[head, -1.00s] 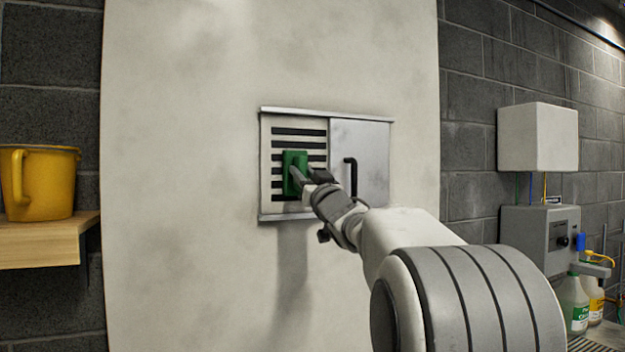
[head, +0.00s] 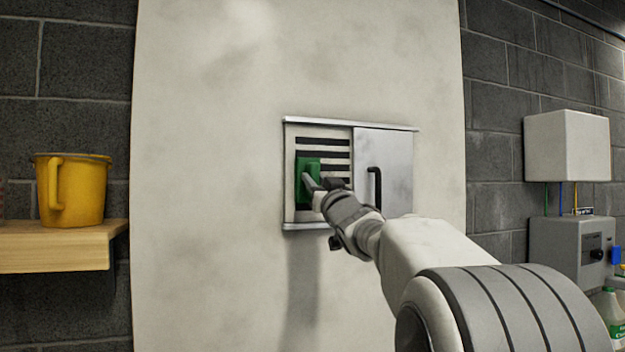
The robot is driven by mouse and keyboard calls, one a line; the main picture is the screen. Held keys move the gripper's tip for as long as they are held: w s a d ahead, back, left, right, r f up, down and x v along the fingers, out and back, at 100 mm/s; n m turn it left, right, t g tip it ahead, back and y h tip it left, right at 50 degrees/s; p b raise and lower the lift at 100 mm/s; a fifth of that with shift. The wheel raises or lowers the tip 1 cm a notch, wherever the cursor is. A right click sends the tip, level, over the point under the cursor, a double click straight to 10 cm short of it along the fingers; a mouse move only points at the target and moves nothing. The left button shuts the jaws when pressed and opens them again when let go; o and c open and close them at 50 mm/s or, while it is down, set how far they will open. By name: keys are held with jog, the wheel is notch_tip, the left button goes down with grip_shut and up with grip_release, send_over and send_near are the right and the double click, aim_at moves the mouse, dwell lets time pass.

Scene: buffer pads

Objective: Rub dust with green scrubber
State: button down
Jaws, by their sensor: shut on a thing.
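The green scrubber (head: 311,168) is held in front of the slotted vent panel (head: 323,142) on the left half of a metal wall unit. My gripper (head: 318,187) is shut on the scrubber, which stands upright against or very close to the slats; I cannot tell whether it touches. Grey smudges that look like dust (head: 225,130) mark the pale wall panel around the unit. Any dust behind the scrubber and gripper is hidden.
A sliding door with a black handle (head: 375,188) covers the unit's right half. A yellow jug (head: 82,192) stands on a wooden shelf (head: 55,248) at left. A white box (head: 567,146), a grey control box (head: 568,248) and a bottle (head: 611,312) are at right.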

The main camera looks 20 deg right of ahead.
jog(key=d+p, duration=0.5)
jog(key=d, duration=0.5)
jog(key=shift+s+d, duration=0.1)
jog(key=shift+s, duration=0.1)
dwell(0.4)
jog(key=shift+w+a+f+b, duration=0.15)
jog(key=shift+a+b, duration=1.35)
jog(key=shift+a, duration=1.1)
jog(key=shift+w+a+r+b, duration=0.1)
jog(key=shift+a+b, duration=1.35)
jog(key=shift+a, duration=1.55)
